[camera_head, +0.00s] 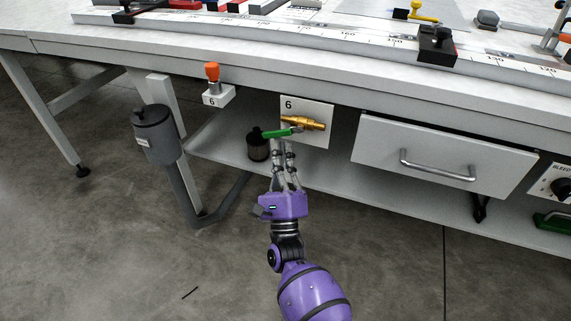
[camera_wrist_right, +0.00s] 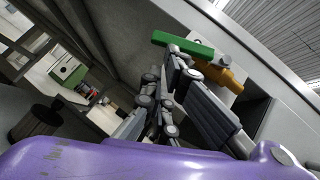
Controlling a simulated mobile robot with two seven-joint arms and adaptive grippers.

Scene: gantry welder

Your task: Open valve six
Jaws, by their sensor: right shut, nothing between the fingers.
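Valve six is a brass body (camera_head: 304,122) with a green lever handle (camera_head: 277,134), mounted on a white plate marked 6 (camera_head: 318,108) under the bench edge. The lever points left, roughly in line with the brass body. My right gripper (camera_head: 283,144) is shut and empty, its fingertips just below the lever near the valve body. In the right wrist view the green lever (camera_wrist_right: 183,44) and brass body (camera_wrist_right: 219,74) lie just beyond the fingers (camera_wrist_right: 172,62). I cannot tell whether the fingertips touch the lever. My left gripper is not in view.
An orange-topped knob (camera_head: 212,72) on a white block marked 6 is left of the valve. A grey canister (camera_head: 155,135) hangs further left, and a dark cylinder (camera_head: 258,147) stands on the shelf behind the lever. A drawer (camera_head: 440,155) with a handle is at right.

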